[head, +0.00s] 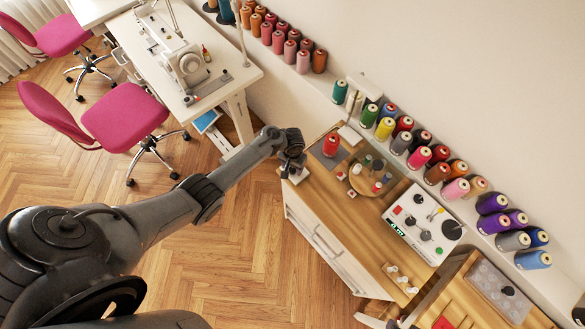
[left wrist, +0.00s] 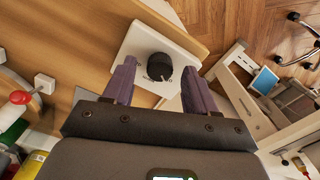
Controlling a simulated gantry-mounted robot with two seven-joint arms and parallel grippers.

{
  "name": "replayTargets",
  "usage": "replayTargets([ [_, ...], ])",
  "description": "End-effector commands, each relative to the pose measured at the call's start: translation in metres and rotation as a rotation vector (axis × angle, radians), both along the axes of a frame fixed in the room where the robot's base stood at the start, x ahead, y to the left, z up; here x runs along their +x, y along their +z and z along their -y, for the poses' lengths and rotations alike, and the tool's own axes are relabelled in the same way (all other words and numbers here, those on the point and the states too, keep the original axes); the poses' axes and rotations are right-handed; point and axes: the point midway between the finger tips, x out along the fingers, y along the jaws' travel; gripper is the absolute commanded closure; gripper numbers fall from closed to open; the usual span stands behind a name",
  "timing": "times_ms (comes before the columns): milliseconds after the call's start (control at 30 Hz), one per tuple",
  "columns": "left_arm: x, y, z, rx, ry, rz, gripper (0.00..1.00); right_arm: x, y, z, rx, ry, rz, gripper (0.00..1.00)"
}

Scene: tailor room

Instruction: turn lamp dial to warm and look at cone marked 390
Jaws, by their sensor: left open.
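The dial, a black round knob on a white plate (left wrist: 135,45), sits at the table's near left corner. The knob (left wrist: 159,67) lies between the fingertips of my left gripper (left wrist: 158,73), which is open with a finger on each side. Contact cannot be told. In the head view my left gripper (head: 291,168) hides most of the dial. A white lamp (head: 349,133) stands near a red cone (head: 331,146) on a grey mat. The red cone also shows in the left wrist view (left wrist: 20,98). No number is readable on any cone. My right gripper is not visible.
A round wooden tray (head: 352,178) with small spools and a white control panel (head: 424,222) stand farther right on the table. Several coloured thread cones line the wall ledge. A sewing machine (head: 190,68) is at upper left. The table's front strip is mostly clear.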

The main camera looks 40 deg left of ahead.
Motion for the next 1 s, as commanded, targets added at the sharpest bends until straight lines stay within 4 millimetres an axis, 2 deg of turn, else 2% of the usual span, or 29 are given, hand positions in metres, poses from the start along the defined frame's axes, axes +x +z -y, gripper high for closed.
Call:
replayTargets([
  [400, 0.0000, -0.0055, -0.0001, 0.000, -0.001, 0.001, 0.45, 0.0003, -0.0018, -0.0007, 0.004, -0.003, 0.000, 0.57],
  [767, -0.0002, -0.0056, -0.0001, 0.000, -0.001, 0.000, 0.99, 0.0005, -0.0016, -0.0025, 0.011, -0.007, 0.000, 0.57],
  [1000, -0.0004, -0.0053, -0.0003, 0.001, -0.021, 0.000, 0.99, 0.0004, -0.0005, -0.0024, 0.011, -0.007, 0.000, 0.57],
])
